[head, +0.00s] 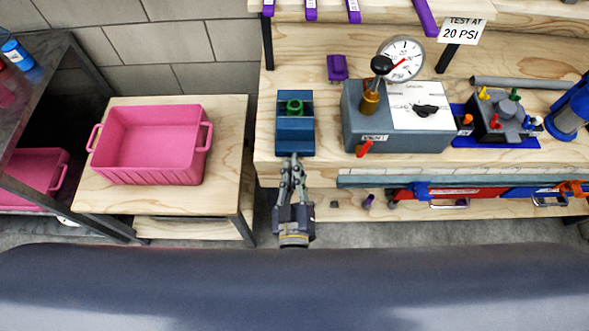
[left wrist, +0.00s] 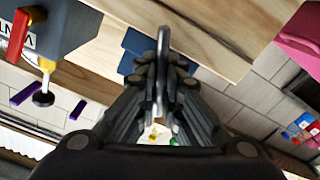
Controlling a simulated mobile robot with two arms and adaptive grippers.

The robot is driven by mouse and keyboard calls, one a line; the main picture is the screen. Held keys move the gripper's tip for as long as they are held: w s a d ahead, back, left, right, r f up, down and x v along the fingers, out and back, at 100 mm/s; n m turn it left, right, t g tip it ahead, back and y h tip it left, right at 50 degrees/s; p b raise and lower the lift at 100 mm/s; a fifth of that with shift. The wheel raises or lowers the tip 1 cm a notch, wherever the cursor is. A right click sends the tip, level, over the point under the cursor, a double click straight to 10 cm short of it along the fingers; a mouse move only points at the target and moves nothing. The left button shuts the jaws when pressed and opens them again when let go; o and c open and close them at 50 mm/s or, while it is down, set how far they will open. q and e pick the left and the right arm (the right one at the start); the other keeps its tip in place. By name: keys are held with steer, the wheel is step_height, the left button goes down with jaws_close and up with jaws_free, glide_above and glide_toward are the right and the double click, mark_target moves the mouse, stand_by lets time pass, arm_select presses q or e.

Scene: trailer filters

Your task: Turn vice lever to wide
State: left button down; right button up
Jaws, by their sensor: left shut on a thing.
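The blue vice (head: 295,136) stands at the left front edge of the wooden workbench, with a green round part (head: 294,106) in its top. My left gripper (head: 293,162) is at the vice's front side, in front of the bench edge. Its fingers are closed together. In the left wrist view the fingers (left wrist: 160,75) are shut on a grey metal lever (left wrist: 163,43), which sticks up between them. Part of the blue vice (left wrist: 138,43) shows behind. The fingers hide most of the lever in the head view. My right gripper is in neither view.
A grey test box (head: 362,132) with a gauge (head: 401,58) and red lever stands right of the vice. A purple piece (head: 337,68) lies behind. A pink bin (head: 150,146) sits on a lower table at left. The gap between the tables is clear.

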arm_select(q)
steer(key=n, duration=0.2)
steer(key=shift+f+n, duration=0.15)
steer(key=shift+n, duration=0.25)
steer(key=n+b, duration=0.1)
steer(key=n, duration=0.2)
steer(key=shift+a+f+n, duration=0.1)
steer(key=shift+a+n, duration=0.05)
steer(key=shift+n, duration=0.15)
steer(key=n+b, duration=0.1)
steer(key=n, duration=0.3)
steer(key=shift+f+b, duration=0.15)
steer(key=shift+b, duration=0.25)
steer(key=shift+a+n+b, duration=0.1)
steer(key=shift+n+b, duration=0.3)
steer(key=shift+n, duration=0.8)
steer(key=c, duration=1.7)
jaws_free()
